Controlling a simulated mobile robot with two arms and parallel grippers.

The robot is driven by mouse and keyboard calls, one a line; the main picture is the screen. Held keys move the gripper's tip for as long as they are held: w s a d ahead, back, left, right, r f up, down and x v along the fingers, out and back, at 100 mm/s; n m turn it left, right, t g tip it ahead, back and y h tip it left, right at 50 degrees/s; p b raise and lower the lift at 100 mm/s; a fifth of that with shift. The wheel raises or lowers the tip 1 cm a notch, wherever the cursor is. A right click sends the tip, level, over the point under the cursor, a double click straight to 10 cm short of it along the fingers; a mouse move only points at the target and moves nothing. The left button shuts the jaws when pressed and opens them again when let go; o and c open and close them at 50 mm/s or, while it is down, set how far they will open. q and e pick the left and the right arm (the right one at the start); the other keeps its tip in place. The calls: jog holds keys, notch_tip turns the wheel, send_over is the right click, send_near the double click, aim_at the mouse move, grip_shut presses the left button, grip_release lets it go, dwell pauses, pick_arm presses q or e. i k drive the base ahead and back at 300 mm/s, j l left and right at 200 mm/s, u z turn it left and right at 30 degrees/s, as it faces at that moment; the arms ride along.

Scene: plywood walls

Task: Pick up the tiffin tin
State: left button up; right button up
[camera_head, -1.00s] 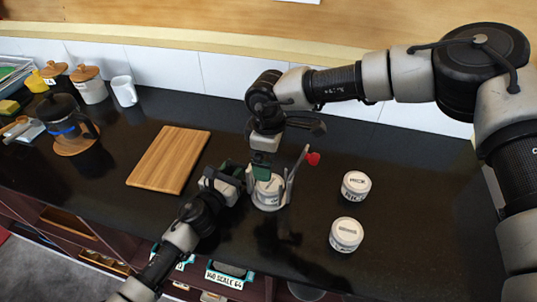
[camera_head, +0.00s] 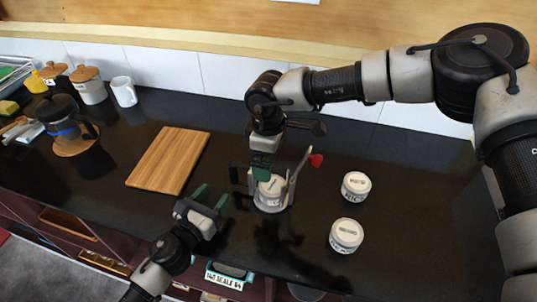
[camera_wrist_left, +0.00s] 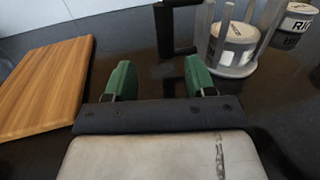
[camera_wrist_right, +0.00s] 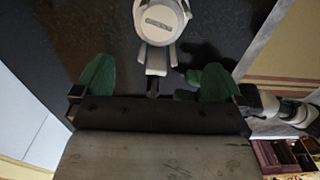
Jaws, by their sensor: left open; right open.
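A white lidded tin (camera_head: 270,187) sits inside a grey upright carrier frame (camera_head: 284,202) on the dark counter.
Two more white labelled tins, one behind (camera_head: 356,186) and one in front (camera_head: 346,235), stand right of the frame. A wooden board (camera_head: 168,160) lies to the left. A coffee press (camera_head: 65,120), jars and a white mug (camera_head: 124,91) stand farther left. Shelves are under the front edge.

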aim_at(356, 186)
jog(key=k+j, duration=0.75)
jog(key=k, duration=0.1)
